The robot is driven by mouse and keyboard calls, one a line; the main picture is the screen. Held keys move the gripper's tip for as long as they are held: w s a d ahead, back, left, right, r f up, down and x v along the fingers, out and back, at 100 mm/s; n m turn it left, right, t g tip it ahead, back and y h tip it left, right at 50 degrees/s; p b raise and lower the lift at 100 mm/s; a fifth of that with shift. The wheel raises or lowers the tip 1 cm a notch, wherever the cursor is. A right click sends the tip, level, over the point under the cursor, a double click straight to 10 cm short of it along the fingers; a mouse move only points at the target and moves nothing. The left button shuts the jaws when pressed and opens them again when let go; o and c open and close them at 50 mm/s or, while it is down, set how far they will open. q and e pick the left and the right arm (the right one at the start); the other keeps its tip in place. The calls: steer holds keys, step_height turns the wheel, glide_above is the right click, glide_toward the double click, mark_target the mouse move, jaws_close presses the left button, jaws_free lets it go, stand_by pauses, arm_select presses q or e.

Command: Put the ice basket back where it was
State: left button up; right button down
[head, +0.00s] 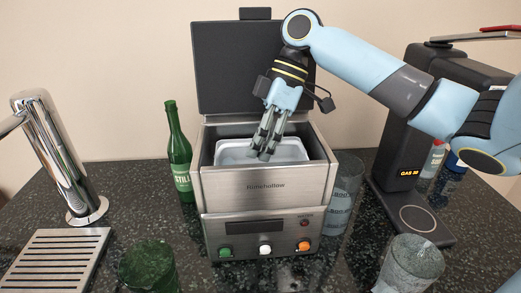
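The ice basket (232,152) is a pale whitish tray inside the open top of a steel ice machine (265,187). It looks roughly level, with its rim below the machine's front edge; whether it is fully seated I cannot tell. The machine's dark lid (235,70) stands up at the back. My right gripper (263,152) points down into the opening, its grey fingers close together at the basket. The fingertips overlap the basket, so I cannot tell whether they grip it. My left gripper is out of view.
A green bottle (178,150) stands close left of the machine, a clear glass (342,195) close right. A green glass (148,268) and another clear glass (410,265) are in front. A chrome tap (55,150) with drip tray (55,262) is left, a dark dispenser (400,150) right.

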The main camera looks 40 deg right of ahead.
steer(key=shift+f, duration=0.15)
steer(key=c, duration=1.5)
jaws_free()
steer(key=shift+r, duration=0.3)
steer(key=p+v, duration=0.4)
steer(key=v, duration=0.7)
steer(key=shift+d+r, duration=0.2)
steer(key=shift+r, duration=0.15)
